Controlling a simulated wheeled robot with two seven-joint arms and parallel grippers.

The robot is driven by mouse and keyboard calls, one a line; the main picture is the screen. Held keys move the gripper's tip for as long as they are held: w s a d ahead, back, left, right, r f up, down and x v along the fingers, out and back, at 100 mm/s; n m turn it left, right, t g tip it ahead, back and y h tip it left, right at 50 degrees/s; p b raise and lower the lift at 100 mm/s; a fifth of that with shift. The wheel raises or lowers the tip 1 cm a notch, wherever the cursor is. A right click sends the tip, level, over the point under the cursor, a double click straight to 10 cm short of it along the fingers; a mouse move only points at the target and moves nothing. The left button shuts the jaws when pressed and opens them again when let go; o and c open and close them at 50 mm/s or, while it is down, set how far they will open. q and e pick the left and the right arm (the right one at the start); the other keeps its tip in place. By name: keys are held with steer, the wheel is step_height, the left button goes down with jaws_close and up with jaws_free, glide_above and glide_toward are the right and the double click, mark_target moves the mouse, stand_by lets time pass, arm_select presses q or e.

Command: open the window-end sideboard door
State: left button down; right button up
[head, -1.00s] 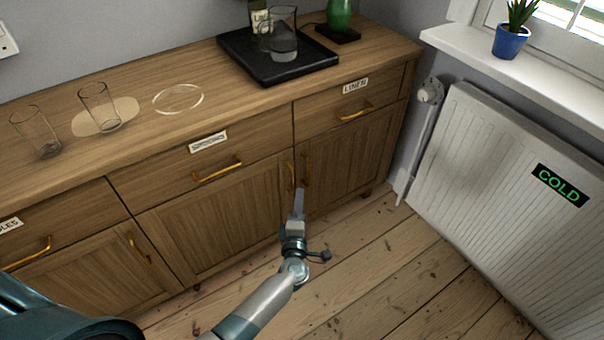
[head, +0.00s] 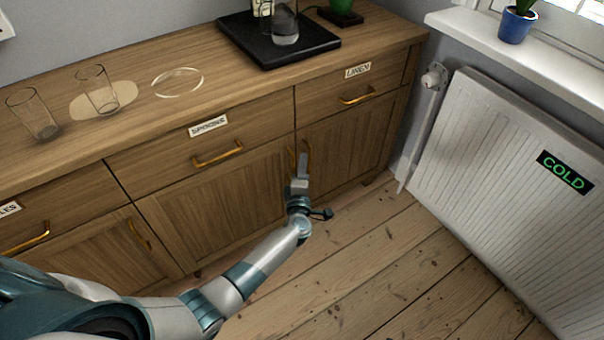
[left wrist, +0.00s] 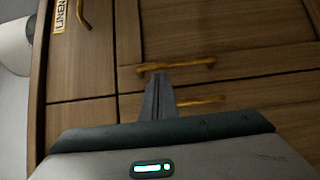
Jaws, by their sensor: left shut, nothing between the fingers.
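The window-end sideboard door (head: 345,148) is the wooden panel under the drawer labelled LINEN, and it looks closed. Its brass handle (head: 308,152) is upright near the door's left edge. It also shows as the upper handle in the left wrist view (left wrist: 190,66). My left gripper (head: 303,158) is shut and empty, with its fingertips at this handle. In the left wrist view the gripper (left wrist: 158,76) overlaps the handle bar; I cannot tell whether they touch. The neighbouring door's handle (left wrist: 205,100) lies close beside the fingers. My right gripper is not in view.
A white radiator (head: 500,165) marked COLD stands right of the sideboard, with a pipe between them. The sideboard top holds glasses (head: 95,90) and a black tray (head: 285,52). The floorboards (head: 370,260) in front are clear.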

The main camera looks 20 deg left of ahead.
arm_select(q)
steer(key=shift+x, duration=0.8)
